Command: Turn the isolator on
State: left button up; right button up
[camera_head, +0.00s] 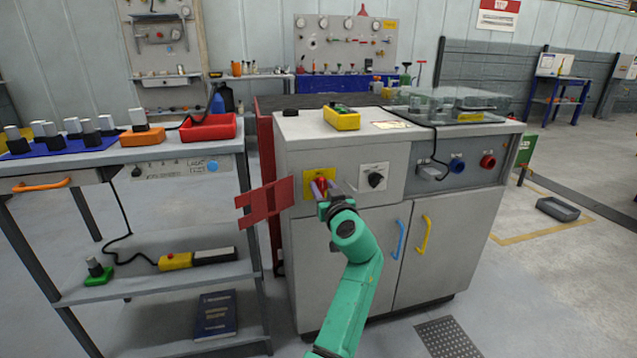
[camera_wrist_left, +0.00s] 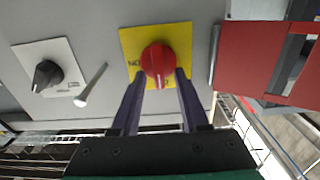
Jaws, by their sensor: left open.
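The isolator is a round red knob (camera_wrist_left: 157,59) on a yellow plate (camera_wrist_left: 184,33) on the cabinet front. In the head view, the yellow plate (camera_head: 312,180) shows at the upper left of the cabinet, with the knob partly hidden by my gripper. My left gripper (camera_wrist_left: 162,76) is open, with its two dark fingers reaching to either side of the knob's lower edge; whether they touch it I cannot tell. The gripper (camera_head: 323,188) also shows in the head view. A pale mark on the knob points between the fingers in the wrist view. My right gripper is not in view.
A black selector knob (camera_head: 375,179) on a white plate sits right of the isolator. A red slotted plate (camera_head: 265,204) sticks out to its left. The grey cabinet (camera_head: 440,215) has blue and yellow door handles below. A loaded workbench (camera_head: 190,150) stands at the left.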

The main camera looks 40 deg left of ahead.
pick_arm(q)
jog(key=shift+d, duration=0.15)
grip_shut()
